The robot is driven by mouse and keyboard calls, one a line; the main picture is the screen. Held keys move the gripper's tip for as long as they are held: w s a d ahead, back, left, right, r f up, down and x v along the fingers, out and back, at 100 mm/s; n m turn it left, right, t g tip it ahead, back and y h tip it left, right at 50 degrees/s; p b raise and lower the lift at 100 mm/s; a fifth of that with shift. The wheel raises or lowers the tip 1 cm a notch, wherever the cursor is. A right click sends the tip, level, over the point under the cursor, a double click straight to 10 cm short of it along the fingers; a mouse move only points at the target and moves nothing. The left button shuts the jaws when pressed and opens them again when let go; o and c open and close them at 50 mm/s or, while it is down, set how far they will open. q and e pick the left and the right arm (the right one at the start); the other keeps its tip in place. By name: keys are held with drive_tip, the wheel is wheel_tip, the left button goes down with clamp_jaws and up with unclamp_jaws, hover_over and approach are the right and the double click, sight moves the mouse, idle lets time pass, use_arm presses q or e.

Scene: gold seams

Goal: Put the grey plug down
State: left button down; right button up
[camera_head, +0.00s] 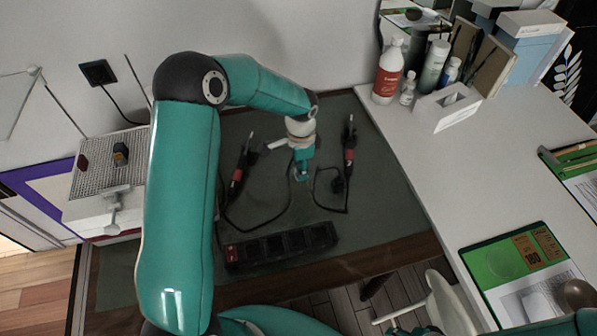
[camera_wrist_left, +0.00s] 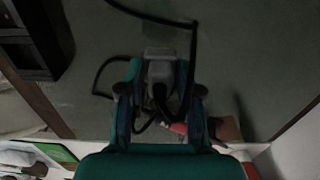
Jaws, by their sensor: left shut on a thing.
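My left gripper (camera_head: 301,174) points down over the dark green mat (camera_head: 270,125), between two corded tools. It is shut on the grey plug (camera_wrist_left: 160,68). In the wrist view the plug sits between the two fingertips, with dark cable beside and below it. In the head view the gripper mostly hides the plug. I cannot tell whether the plug touches the mat. Only small teal parts show at the bottom edge of the head view, perhaps my right gripper (camera_head: 408,329); its jaws cannot be made out.
A black power strip (camera_head: 282,247) lies near the mat's front edge. A red-and-black corded tool (camera_head: 238,174) lies left and another (camera_head: 348,148) right, with loose cables. Bottles (camera_head: 389,72) and a white holder (camera_head: 447,108) stand on the white table at right.

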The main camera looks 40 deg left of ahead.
use_arm(q)
wheel_tip(320, 180, down, 3)
drive_tip(key=shift+f, duration=0.2)
drive_tip(key=shift+f+b, duration=0.55)
drive_tip(key=shift+f, duration=0.05)
drive_tip(key=c, duration=0.8)
unclamp_jaws()
drive_tip(key=shift+r, duration=0.1)
drive_tip(key=shift+o, duration=0.2)
drive_tip(key=shift+r, duration=0.1)
